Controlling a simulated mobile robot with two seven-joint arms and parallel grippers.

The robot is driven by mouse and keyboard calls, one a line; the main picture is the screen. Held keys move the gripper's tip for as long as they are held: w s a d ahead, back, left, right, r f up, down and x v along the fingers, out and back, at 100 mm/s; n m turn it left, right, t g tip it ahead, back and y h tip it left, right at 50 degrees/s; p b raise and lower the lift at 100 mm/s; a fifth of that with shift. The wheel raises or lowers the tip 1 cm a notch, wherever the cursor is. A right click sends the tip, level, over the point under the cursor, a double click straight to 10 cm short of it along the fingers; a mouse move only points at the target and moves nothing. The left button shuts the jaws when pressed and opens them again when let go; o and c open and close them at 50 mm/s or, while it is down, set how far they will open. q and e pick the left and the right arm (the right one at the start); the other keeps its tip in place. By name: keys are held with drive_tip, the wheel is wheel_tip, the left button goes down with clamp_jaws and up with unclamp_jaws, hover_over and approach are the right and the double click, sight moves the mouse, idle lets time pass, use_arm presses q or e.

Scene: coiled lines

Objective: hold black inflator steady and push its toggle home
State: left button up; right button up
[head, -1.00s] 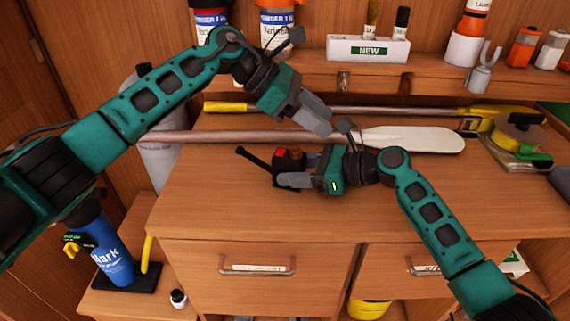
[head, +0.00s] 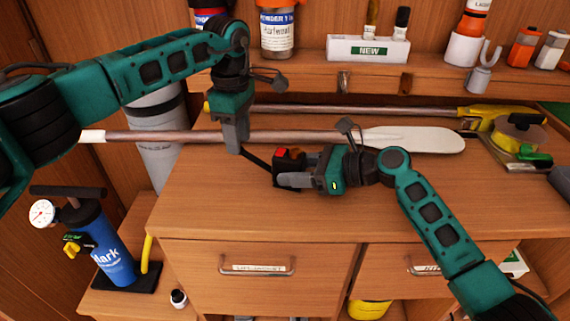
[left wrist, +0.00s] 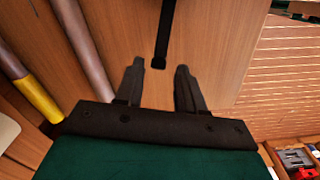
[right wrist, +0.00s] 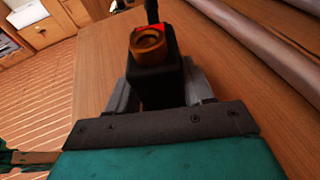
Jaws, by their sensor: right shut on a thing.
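The black inflator (head: 290,163), with a red patch and an orange-brown round fitting on top, lies on the wooden bench. My right gripper (head: 300,178) is shut on its body; in the right wrist view the inflator (right wrist: 155,75) sits between both fingers (right wrist: 160,92). A thin black toggle arm (head: 256,159) sticks out from its left side. My left gripper (head: 234,150) points down by the toggle's outer end. In the left wrist view its fingers (left wrist: 157,70) are apart, and the toggle's end (left wrist: 160,58) shows at the gap between the tips; contact cannot be told.
A paddle (head: 415,140) with a long shaft lies behind the inflator, close to my left gripper. Another pole (head: 350,111) lies further back. A blue pump (head: 110,250) stands lower left. The bench front (head: 230,205) is clear.

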use_arm(q)
drive_tip(key=shift+f, duration=2.05)
drive_tip(key=shift+c, duration=0.3)
drive_tip(key=c, duration=0.5)
